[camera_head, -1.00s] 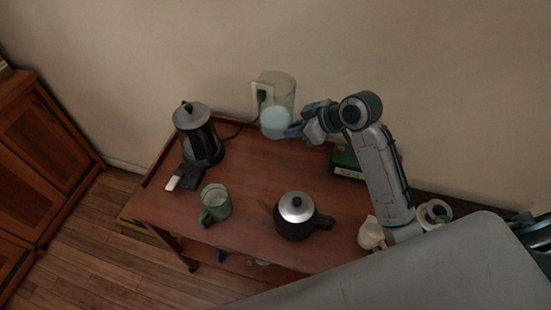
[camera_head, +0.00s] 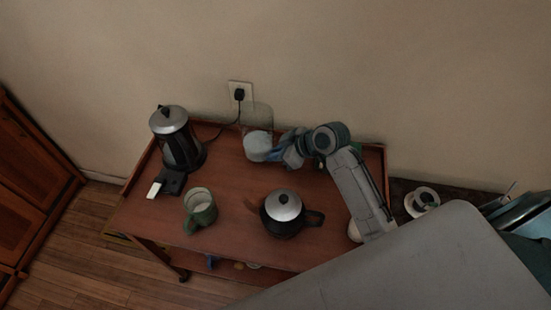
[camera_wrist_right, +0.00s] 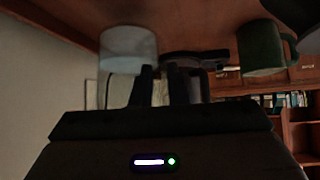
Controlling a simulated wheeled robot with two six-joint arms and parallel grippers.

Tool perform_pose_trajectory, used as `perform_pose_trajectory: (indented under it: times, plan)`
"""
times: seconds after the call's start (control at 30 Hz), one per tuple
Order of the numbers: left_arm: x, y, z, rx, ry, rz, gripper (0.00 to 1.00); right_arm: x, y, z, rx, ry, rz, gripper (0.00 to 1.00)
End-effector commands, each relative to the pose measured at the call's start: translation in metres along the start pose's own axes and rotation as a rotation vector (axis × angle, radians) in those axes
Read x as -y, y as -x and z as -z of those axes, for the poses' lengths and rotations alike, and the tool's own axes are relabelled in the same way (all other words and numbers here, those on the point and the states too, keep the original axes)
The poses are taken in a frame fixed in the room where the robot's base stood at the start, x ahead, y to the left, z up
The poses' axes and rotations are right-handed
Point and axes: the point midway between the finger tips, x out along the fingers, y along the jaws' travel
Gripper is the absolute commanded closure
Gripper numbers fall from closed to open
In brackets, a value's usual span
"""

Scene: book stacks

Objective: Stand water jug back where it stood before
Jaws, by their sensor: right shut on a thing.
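The water jug (camera_head: 257,146), a pale see-through vessel with bluish water low in it, is upright at the back of the wooden cart top (camera_head: 235,185). My right gripper (camera_head: 287,152) is shut on it from its right side. In the right wrist view, the cart top is at the upper edge, with the jug (camera_wrist_right: 127,50) close against it beyond my right gripper's fingers (camera_wrist_right: 165,85). I cannot tell whether the jug's base touches the wood. My left gripper is not in view.
A black kettle with a steel lid (camera_head: 285,212), a green mug (camera_head: 201,211) and a tall dark coffee pot (camera_head: 177,137) stand on the cart. A black power strip (camera_head: 171,183) lies near the pot. A wall socket (camera_head: 240,93) with a plugged cord is behind.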

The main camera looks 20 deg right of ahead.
Motion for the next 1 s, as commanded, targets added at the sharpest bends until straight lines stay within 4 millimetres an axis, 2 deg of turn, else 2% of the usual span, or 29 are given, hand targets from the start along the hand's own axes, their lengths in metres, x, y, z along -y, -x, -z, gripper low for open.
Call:
perform_pose_trajectory:
  times: [0.2,0.53,0.57,0.67,1.0]
  plan:
    - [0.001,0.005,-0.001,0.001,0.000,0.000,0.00,0.001,-0.019,-0.019,-0.001,-0.002,0.001,1.00]
    - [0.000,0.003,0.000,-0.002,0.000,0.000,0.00,0.000,-0.022,-0.022,-0.003,0.001,-0.001,1.00]
    - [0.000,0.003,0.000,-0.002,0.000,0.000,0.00,0.001,-0.023,-0.024,0.001,-0.001,0.001,0.84]
    - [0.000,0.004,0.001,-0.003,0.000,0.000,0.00,0.001,-0.022,-0.024,0.001,-0.001,0.001,0.64]
    - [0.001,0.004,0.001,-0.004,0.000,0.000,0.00,0.000,-0.020,-0.023,0.001,0.000,0.000,0.64]
